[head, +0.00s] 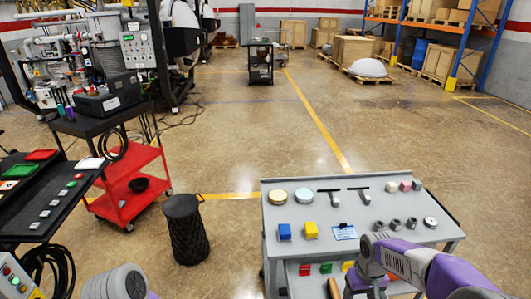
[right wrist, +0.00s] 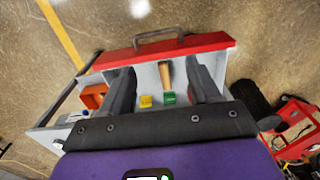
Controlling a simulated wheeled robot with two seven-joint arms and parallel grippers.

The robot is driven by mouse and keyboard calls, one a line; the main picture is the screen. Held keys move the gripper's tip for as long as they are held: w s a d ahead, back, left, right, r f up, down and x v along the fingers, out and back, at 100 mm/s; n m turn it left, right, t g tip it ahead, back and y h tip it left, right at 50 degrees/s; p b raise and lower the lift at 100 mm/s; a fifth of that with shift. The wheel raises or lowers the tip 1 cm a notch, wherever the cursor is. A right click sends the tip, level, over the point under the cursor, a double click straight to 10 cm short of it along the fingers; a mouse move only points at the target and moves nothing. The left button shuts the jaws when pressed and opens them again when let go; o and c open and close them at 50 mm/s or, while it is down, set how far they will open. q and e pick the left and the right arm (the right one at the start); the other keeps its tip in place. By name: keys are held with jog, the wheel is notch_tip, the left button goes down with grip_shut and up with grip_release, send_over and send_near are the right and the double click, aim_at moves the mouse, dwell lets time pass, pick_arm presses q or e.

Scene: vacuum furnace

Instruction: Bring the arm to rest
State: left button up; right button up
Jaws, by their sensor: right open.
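My right arm (head: 410,262), purple and grey, reaches over the front right of a grey workbench (head: 275,215) in the head view. My right gripper (right wrist: 160,78) shows in the right wrist view with its two dark fingers wide apart. It holds nothing. Beyond and between the fingers is an open drawer with a red front (right wrist: 210,48) and a grey handle. A wooden handle (right wrist: 165,74), a yellow block (right wrist: 146,100) and a green block (right wrist: 168,98) appear between the fingers. Whether the fingers reach inside the drawer is unclear. My left gripper is not in view.
A black bin (head: 185,230) and red cart (head: 130,180) stand left. A dark control table (head: 50,210) is at far left. Open floor lies beyond the bench.

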jog(key=a+f+y+b, duration=0.1)
jog(key=a+f+b, duration=0.25)
jog(key=f, duration=0.75)
pick_arm(q)
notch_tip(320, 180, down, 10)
jog(key=b, duration=0.6)
pick_arm(e)
jog(key=s+a+f+m+y, duration=0.1)
jog(key=s+a+f, duration=0.3)
jog(key=f, duration=0.4)
jog(key=s+a+f+m+y, duration=0.1)
jog(key=s+a+f, duration=0.3)
jog(key=s+f, duration=0.2)
jog(key=s+a+f+m+y, duration=0.1)
jog(key=s+a+f, duration=0.3)
jog(key=f, duration=0.6)
jog(key=shift+s+a+f+m+t, duration=0.2)
jog(key=shift+s+f+m+t, duration=0.1)
jog(key=shift+s, duration=0.75)
jog(key=shift+c, duration=0.2)
